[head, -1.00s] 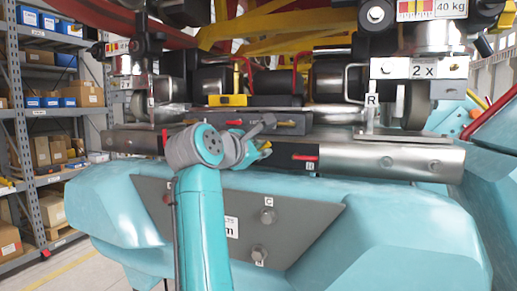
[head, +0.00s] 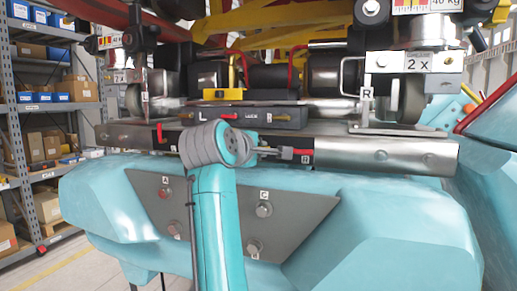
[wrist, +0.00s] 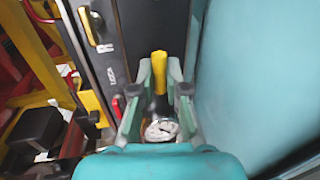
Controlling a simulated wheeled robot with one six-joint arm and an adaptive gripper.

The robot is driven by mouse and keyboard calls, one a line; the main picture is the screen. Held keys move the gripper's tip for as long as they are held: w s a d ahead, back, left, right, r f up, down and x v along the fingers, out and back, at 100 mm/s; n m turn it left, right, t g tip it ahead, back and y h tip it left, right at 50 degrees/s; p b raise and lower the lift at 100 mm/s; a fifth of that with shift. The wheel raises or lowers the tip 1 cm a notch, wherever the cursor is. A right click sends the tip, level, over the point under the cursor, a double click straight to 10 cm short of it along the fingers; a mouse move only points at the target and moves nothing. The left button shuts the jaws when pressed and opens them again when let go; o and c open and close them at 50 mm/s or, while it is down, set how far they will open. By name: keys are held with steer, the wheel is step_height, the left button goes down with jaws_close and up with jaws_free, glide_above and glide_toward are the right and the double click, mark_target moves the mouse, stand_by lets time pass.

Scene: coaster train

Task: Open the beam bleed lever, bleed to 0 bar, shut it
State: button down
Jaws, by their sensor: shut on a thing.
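In the wrist view my gripper (wrist: 164,88) has its two teal fingers on either side of a yellow handle (wrist: 159,64), with a dark collar below it and a pale round part (wrist: 160,131) closer to the camera. The gripper is shut on this handle. I cannot tell for sure that it is the beam bleed lever. No readable pressure gauge shows.
A dark box (head: 262,117) marked L with a small red lever sits on top of the beam. Red and yellow frame parts rise behind. A teal body with a grey plate (head: 205,205) lies below. Shelving (head: 45,120) stands at the left.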

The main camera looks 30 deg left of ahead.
steer(key=shift+f, duration=0.1)
stand_by(0.4)
steer(key=c, duration=1.2)
jaws_free()
steer(key=v, duration=1.2)
